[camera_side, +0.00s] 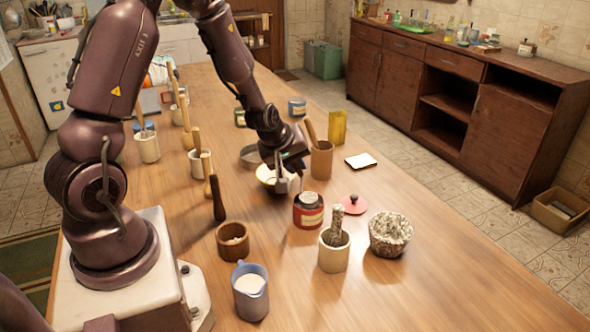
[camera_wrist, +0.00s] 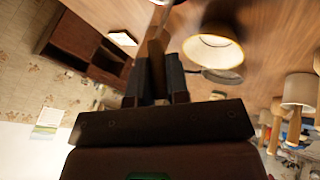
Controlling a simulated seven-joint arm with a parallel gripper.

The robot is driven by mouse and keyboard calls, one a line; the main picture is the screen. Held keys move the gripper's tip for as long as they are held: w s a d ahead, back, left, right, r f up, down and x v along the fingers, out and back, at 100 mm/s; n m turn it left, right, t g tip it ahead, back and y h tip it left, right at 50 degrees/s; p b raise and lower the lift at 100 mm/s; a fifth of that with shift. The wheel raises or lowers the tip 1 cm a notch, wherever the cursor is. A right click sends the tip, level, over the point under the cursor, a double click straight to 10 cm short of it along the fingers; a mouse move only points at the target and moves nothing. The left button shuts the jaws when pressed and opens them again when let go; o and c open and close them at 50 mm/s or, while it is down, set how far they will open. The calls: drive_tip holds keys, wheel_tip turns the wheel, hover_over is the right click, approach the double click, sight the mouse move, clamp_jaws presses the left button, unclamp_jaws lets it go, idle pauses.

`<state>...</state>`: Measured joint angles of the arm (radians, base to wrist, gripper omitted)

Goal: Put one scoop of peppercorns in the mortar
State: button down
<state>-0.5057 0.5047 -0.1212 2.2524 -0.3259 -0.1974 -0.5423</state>
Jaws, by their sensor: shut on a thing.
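My gripper (camera_side: 287,166) is low over the middle of the table, beside a cream bowl (camera_side: 266,173). In the wrist view its fingers (camera_wrist: 158,82) are shut on a wooden handle (camera_wrist: 155,52). A small grey metal part, apparently the scoop (camera_side: 281,186), shows below the gripper; whether it holds anything cannot be told. An open red jar (camera_side: 308,212) with a pale label stands just in front, its red lid (camera_side: 354,204) lying beside it. I cannot make out peppercorns inside.
A wooden cylinder (camera_side: 321,161) with a utensil stands behind the gripper, near a yellow container (camera_side: 337,127). A metal dish (camera_side: 250,157) is on the left. The table's right front is clear.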

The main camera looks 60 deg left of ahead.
drive_tip(key=shift+r, duration=1.85)
drive_tip(key=shift+d, duration=0.15)
idle(1.0)
drive_tip(key=shift+w+d+f, duration=0.1)
drive_tip(key=shift+w+d, duration=0.15)
drive_tip(key=shift+d, duration=0.25)
drive_tip(key=w+d+r+m+h, duration=0.25)
drive_tip(key=w+d+m, duration=0.45)
drive_tip(key=w+d, duration=0.45)
drive_tip(key=shift+w+d+r+n+y, duration=0.1)
drive_tip(key=shift+w+r+n+y, duration=0.15)
drive_tip(key=shift+r+y, duration=0.4)
drive_tip(key=shift+w+d+r+n+y, duration=0.1)
drive_tip(key=shift+r+n+y, duration=0.1)
drive_tip(key=shift+r+y, duration=0.5)
drive_tip(key=shift+w+d+r+n+y, duration=0.1)
drive_tip(key=shift+w+r+n+y, duration=0.15)
drive_tip(key=shift+r+y, duration=0.4)
drive_tip(key=shift+r, duration=0.1)
